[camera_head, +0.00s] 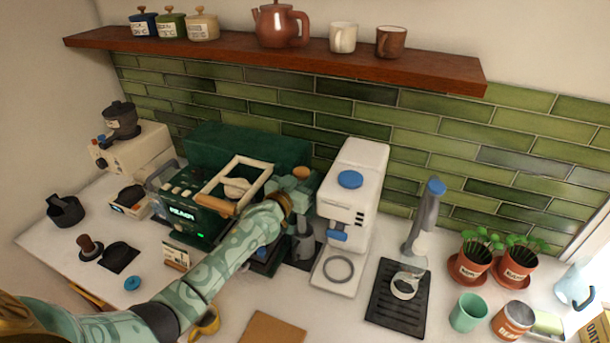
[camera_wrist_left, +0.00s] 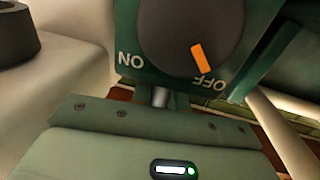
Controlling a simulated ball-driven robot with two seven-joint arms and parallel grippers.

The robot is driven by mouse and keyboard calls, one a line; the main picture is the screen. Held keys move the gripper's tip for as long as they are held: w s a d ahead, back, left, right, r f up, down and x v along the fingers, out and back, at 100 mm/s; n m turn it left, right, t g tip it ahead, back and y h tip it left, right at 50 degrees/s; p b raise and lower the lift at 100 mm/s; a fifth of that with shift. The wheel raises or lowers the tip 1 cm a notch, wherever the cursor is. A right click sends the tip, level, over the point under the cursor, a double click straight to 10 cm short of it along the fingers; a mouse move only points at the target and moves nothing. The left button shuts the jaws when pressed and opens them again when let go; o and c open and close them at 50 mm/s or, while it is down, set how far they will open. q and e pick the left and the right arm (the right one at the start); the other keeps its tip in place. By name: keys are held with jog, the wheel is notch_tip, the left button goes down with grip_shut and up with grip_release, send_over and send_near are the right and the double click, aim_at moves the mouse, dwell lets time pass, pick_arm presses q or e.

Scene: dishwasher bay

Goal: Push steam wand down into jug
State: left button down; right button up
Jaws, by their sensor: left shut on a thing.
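My left gripper (camera_head: 302,207) is at the right side of the green espresso machine (camera_head: 205,222). It is shut, and its fingertips are hard to make out. A short metal rod (camera_wrist_left: 160,98), which looks like part of the steam wand, shows in the left wrist view between the green knob box (camera_wrist_left: 128,62) and my gripper. The lower wand is hidden. A grey vessel (camera_head: 303,247), apparently the jug, stands below my gripper in the head view; whether the wand tip is inside it cannot be seen. My right gripper is not in view.
A dark steam knob (camera_wrist_left: 185,30) with an orange mark points near OFF. A white grinder (camera_head: 358,190) stands close on the right, and a black tray (camera_head: 398,318) lies further right.

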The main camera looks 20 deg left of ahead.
pick_arm(q)
jog(key=shift+f, duration=0.15)
jog(key=c, duration=1.4)
grip_release()
jog(key=shift+o, duration=0.2)
jog(key=shift+s, duration=0.1)
jog(key=s+a+p, duration=0.1)
jog(key=s, duration=1.5)
jog(key=shift+a, duration=0.3)
